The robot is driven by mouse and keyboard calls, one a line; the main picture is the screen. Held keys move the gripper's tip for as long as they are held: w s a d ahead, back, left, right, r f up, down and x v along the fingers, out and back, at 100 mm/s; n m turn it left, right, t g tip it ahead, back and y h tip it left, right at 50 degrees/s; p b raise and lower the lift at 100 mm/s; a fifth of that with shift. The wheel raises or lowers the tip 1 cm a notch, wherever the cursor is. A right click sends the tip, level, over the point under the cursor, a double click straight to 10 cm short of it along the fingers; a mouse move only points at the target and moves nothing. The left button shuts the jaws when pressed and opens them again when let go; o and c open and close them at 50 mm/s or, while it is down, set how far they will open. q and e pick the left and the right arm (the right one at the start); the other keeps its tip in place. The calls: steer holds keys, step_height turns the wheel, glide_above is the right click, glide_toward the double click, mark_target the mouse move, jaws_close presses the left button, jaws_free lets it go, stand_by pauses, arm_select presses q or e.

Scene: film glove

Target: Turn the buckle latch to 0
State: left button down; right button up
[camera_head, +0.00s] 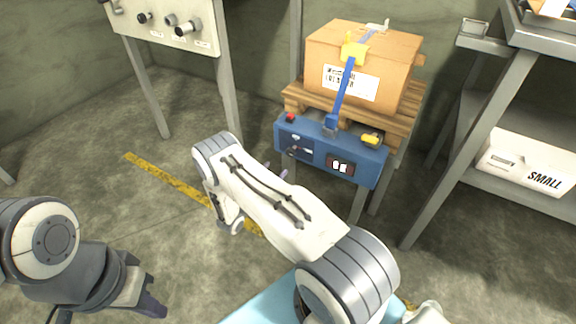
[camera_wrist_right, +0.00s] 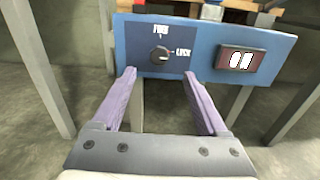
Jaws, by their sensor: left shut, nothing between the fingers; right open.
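A blue panel (camera_head: 360,167) is on the front of the stand under a cardboard box. In the right wrist view the blue panel (camera_wrist_right: 205,45) carries a round dark knob (camera_wrist_right: 160,55), with one white label above it and one to its right that seems to read LOCK. I cannot tell for sure whether this knob is the buckle latch. My left gripper (camera_head: 150,307) is shut and empty at lower left.
A display with white digits (camera_wrist_right: 240,61) is right of the knob. The cardboard box (camera_head: 390,60) sits on a wooden pallet (camera_head: 402,125). A red button (camera_head: 290,117) and a yellow part (camera_head: 371,139) top the panel. A shelf with a white SMALL box (camera_head: 525,163) stands right.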

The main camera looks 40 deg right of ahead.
mark_target(289, 154)
steer(key=b+x, duration=0.1)
steer(key=x, duration=0.2)
steer(key=b+x, duration=0.1)
steer(key=x, duration=0.2)
steer(key=b+x, duration=0.1)
steer(key=x, duration=0.2)
steer(key=shift+w+d+f, duration=0.15)
steer(key=shift+d+f, duration=0.2)
steer(key=shift+d, duration=0.05)
steer(key=shift+w+d+r, duration=0.1)
steer(key=shift+w+d, duration=0.05)
steer(key=shift+d, duration=0.2)
jaws_close()
